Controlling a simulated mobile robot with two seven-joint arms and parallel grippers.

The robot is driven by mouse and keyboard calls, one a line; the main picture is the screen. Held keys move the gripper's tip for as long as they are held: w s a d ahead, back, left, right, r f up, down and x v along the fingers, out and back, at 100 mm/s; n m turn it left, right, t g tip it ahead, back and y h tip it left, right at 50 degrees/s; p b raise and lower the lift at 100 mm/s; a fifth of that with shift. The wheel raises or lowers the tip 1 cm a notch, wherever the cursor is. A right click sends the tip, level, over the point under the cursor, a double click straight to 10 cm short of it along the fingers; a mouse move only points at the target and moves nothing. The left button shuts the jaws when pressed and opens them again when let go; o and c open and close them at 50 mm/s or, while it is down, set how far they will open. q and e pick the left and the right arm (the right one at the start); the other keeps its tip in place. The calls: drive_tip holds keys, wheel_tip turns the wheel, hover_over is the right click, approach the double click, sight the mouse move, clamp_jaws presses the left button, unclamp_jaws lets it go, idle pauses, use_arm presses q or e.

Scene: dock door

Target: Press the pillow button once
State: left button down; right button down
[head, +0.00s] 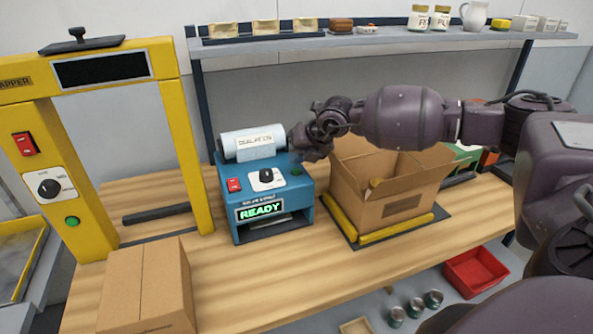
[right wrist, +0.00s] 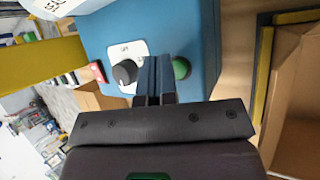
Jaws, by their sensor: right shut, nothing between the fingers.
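The blue pillow machine (head: 272,207) stands on the wooden bench with a roll of film on top. Its lit display (head: 260,210) reads READY. A green button (head: 297,170) is on its sloped top panel, right of the black knob (head: 266,175). My right gripper (head: 305,152) is just above the panel's right end, shut and empty. In the right wrist view the shut fingers (right wrist: 155,78) point at the panel between the knob (right wrist: 125,72) and the green button (right wrist: 181,68). Whether they touch the panel I cannot tell. My left gripper is not in view.
A red switch (head: 234,185) is left of the knob. An open cardboard box (head: 388,190) stands close to the right of the machine. A yellow wrapper frame (head: 185,150) and a closed carton (head: 145,285) are to the left. A shelf (head: 380,39) runs behind.

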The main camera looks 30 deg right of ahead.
drive_tip(key=shift+f+b, duration=0.35)
drive_tip(key=shift+f, duration=0.15)
